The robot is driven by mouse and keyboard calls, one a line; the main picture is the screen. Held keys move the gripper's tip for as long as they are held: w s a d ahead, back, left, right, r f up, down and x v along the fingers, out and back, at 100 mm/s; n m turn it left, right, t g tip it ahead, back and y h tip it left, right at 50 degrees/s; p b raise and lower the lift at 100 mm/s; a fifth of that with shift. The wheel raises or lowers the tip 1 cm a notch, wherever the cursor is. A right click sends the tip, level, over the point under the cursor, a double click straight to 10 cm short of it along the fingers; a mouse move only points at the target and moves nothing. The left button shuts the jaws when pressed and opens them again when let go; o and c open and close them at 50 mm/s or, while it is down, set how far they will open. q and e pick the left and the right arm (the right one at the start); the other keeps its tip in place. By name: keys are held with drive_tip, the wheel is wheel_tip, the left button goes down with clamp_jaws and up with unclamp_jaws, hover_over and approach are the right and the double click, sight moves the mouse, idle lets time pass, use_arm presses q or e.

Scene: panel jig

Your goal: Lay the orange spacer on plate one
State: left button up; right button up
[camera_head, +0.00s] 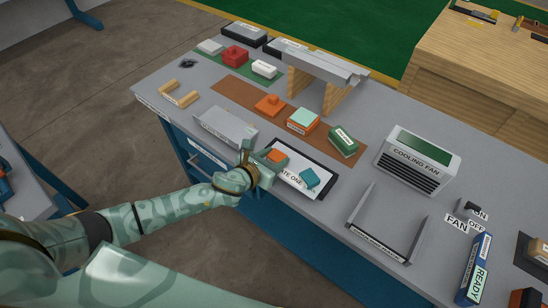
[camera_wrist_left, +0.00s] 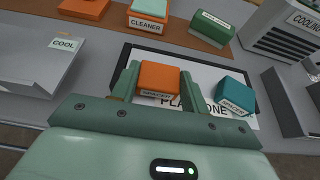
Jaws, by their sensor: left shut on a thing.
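The orange spacer (camera_head: 278,155) is between the fingers of my left gripper (camera_head: 267,162), which is shut on it. In the left wrist view the orange spacer (camera_wrist_left: 158,78) shows its label, with one green finger on each side. It is over the left part of plate one (camera_head: 287,178), a white board with a dark border. I cannot tell whether it touches the plate. A teal spacer (camera_head: 309,178) lies on the right part of plate one, apart from the orange one; it also shows in the left wrist view (camera_wrist_left: 235,93). My right gripper is not in view.
Behind the plate, a brown strip (camera_head: 233,90) holds an orange block (camera_head: 270,104), a cleaner box (camera_head: 303,120) and a green box (camera_head: 343,139). A grey "COOL" tray (camera_head: 226,127) stands left. A cooling fan (camera_head: 417,160) and an upright-sided holder (camera_head: 380,243) stand right.

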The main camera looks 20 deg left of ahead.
use_arm(q)
drive_tip(key=o, duration=1)
drive_tip(key=shift+f, duration=0.1)
